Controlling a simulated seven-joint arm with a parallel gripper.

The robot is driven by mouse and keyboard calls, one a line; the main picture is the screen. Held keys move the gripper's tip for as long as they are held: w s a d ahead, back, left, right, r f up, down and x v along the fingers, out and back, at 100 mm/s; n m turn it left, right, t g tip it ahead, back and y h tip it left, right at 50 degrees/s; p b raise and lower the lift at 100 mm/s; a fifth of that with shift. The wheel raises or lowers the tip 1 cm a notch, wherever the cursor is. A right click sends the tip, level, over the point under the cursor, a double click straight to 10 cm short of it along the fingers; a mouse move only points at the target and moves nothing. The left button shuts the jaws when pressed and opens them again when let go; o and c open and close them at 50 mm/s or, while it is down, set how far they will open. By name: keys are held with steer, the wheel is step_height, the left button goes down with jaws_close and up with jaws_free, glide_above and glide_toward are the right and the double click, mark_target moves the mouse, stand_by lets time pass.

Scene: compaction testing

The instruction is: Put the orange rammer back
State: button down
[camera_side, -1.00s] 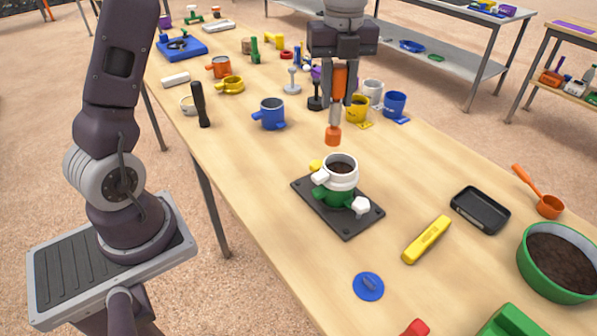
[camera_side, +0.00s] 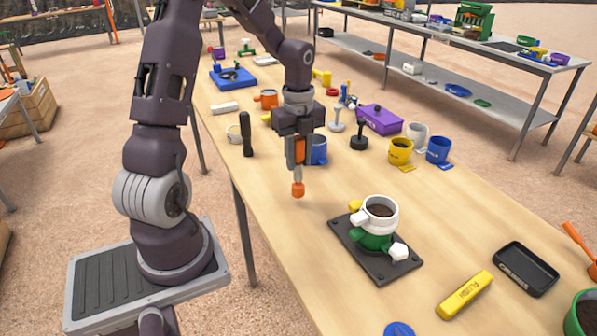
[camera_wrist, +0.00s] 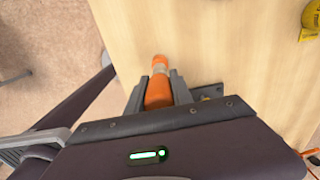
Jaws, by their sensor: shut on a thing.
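The orange rammer (camera_side: 298,188) hangs upright in my gripper (camera_side: 297,158). Its orange handle is between the fingers, and its orange foot is above bare table. In the wrist view the rammer (camera_wrist: 158,82) points away between the two grey fingers of my gripper (camera_wrist: 158,88). The blue mug (camera_side: 318,150) stands just behind and right of my gripper, partly hidden by it. The white and green mould (camera_side: 375,222), filled with dark soil, stands on a black base plate (camera_side: 345,240) to the right, apart from the rammer.
A black-handled tool (camera_side: 246,135) stands left of my gripper. Grey and black rammers (camera_side: 359,137), a purple box (camera_side: 380,119) and yellow and blue mugs (camera_side: 438,150) stand behind. A yellow bar (camera_side: 465,295) and black tray (camera_side: 525,268) lie front right. Table left of the plate is clear.

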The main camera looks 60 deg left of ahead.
mark_target(299, 185)
steer(key=shift+f, duration=1.4)
steer(key=shift+f, duration=0.1)
steer(key=c, duration=1.1)
jaws_free()
